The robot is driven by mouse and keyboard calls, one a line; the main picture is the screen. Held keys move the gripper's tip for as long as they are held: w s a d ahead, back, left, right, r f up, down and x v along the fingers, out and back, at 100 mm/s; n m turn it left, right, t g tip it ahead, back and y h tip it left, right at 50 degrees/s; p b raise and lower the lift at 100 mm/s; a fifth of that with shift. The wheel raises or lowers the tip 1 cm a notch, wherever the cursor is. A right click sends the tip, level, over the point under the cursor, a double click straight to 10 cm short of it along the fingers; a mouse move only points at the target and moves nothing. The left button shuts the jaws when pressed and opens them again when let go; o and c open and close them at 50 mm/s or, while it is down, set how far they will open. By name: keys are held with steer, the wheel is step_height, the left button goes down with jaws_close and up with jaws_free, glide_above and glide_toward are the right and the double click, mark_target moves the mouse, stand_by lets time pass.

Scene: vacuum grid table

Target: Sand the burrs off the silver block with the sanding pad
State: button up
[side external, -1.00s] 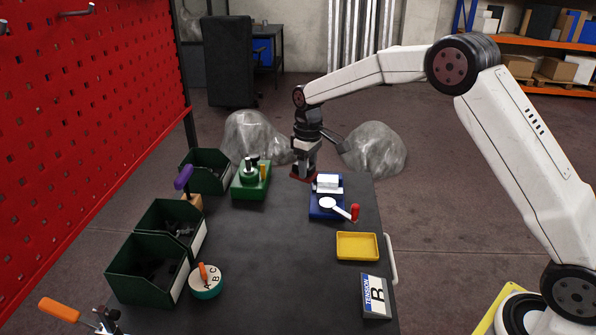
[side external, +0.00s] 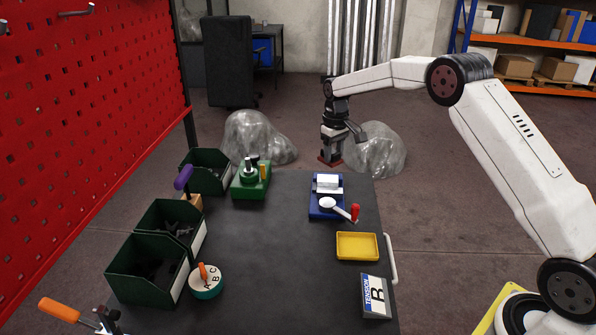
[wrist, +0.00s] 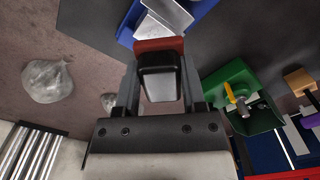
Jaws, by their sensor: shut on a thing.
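The silver block (side external: 327,181) sits in a blue vise-like fixture (side external: 318,210) with a white disc and red-handled lever, near the table's far right. Part of the block also shows at the top of the wrist view (wrist: 168,14). My gripper (side external: 331,150) is shut on the sanding pad, a dark grip with a red base (side external: 329,162). The pad also shows between the fingers in the wrist view (wrist: 160,44). In the side view the pad appears above and behind the block, apart from it. Burrs are too small to make out.
A green fixture (side external: 250,186) stands left of the blue one. Dark green bins (side external: 140,283) line the left edge. A round A-B-C dial (side external: 206,288) is front left. The table's middle is clear.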

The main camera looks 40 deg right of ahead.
mark_target(331, 181)
steer(key=shift+f, duration=2.7)
steer(key=shift+w+d+f, duration=0.25)
steer(key=shift+w+f, duration=0.05)
steer(key=shift+f, duration=0.3)
jaws_close()
steer(key=shift+w+d+f, duration=0.1)
steer(key=shift+w+d, duration=1)
steer(key=shift+d, duration=0.1)
steer(key=shift+s+a, duration=1.5)
steer(key=shift+a, duration=0.05)
steer(key=shift+d+r, duration=0.1)
steer(key=shift+r, duration=4.05)
steer(key=shift+s+a, duration=0.1)
steer(key=shift+a, duration=0.3)
steer(key=shift+f, duration=0.1)
